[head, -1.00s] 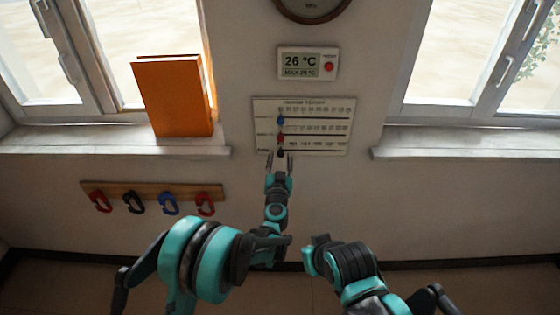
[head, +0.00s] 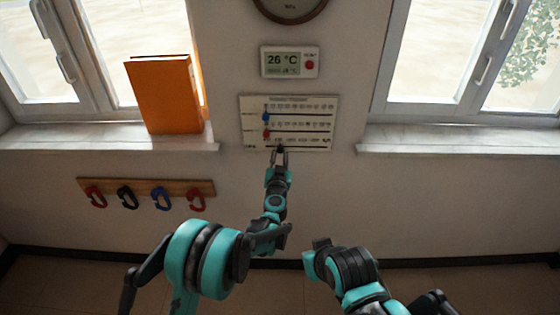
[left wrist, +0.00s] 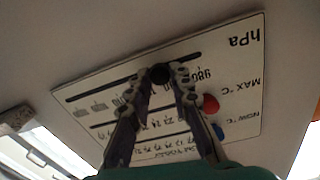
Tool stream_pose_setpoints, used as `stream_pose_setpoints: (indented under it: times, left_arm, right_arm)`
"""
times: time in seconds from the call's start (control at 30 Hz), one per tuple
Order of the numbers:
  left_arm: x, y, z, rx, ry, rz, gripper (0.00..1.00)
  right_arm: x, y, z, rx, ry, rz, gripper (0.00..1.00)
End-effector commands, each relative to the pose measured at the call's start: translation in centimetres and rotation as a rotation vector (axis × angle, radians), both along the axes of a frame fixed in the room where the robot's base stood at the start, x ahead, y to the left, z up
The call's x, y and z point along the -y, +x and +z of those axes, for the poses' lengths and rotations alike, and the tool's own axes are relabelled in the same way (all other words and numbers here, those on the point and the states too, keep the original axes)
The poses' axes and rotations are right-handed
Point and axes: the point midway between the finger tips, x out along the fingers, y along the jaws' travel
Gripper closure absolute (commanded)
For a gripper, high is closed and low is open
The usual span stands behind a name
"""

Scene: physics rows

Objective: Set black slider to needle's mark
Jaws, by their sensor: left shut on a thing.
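The white scale board (head: 244,103) hangs on the wall with three horizontal slots. The black slider (head: 280,149) is in the bottom slot, right of the red and blue sliders above; it also shows in the left wrist view (left wrist: 160,75), on the hPa row. My left gripper (head: 279,156) is shut on it; in the left wrist view its fingertips (left wrist: 160,80) stand on both sides of the knob. The round gauge (head: 290,8) is cut off at the top, and its needle is out of sight. My right gripper does not show.
The blue slider (head: 266,117) and red slider (head: 266,134) sit just above. A digital thermometer (head: 290,62) reads 26 °C. An orange book (head: 163,95) stands on the left sill. A hook rack (head: 145,187) is lower left. The wall right of the arm is clear.

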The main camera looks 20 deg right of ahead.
Motion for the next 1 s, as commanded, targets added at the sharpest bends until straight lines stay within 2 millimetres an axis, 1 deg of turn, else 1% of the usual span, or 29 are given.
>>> stream_pose_setpoints:
  times: [0.07,0.3,0.43,0.57,0.83,0.87,0.9,0.93,1.0]
  left_arm:
    - [1.2,0.1,0.0,0.001,0.001,-0.003,1.0]
    - [5.2,-1.1,0.0,0.001,0.001,-0.004,1.0]
    - [7.0,-1.6,0.0,0.0,0.0,-0.003,1.0]
    - [7.6,-1.8,0.0,0.0,0.001,-0.001,1.0]
    - [7.6,-1.8,0.1,0.0,0.001,0.0,1.0]
    - [7.6,-1.8,0.1,0.0,0.001,0.0,0.72]
    - [7.6,-1.8,0.1,0.0,0.001,0.0,0.61]
    - [7.6,-1.8,0.0,0.0,0.001,0.0,0.58]
    - [7.6,-1.8,0.0,0.0,0.001,0.0,0.58]
  right_arm:
    - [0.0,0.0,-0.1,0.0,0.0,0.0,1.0]
    - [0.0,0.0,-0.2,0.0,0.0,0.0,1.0]
    - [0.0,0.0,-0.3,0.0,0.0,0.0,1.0]
    - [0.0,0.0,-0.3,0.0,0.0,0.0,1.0]
    - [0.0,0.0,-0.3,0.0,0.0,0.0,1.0]
    - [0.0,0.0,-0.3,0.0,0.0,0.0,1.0]
    - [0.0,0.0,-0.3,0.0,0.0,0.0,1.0]
    - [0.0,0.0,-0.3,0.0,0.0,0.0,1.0]
    - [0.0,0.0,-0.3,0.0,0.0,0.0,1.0]
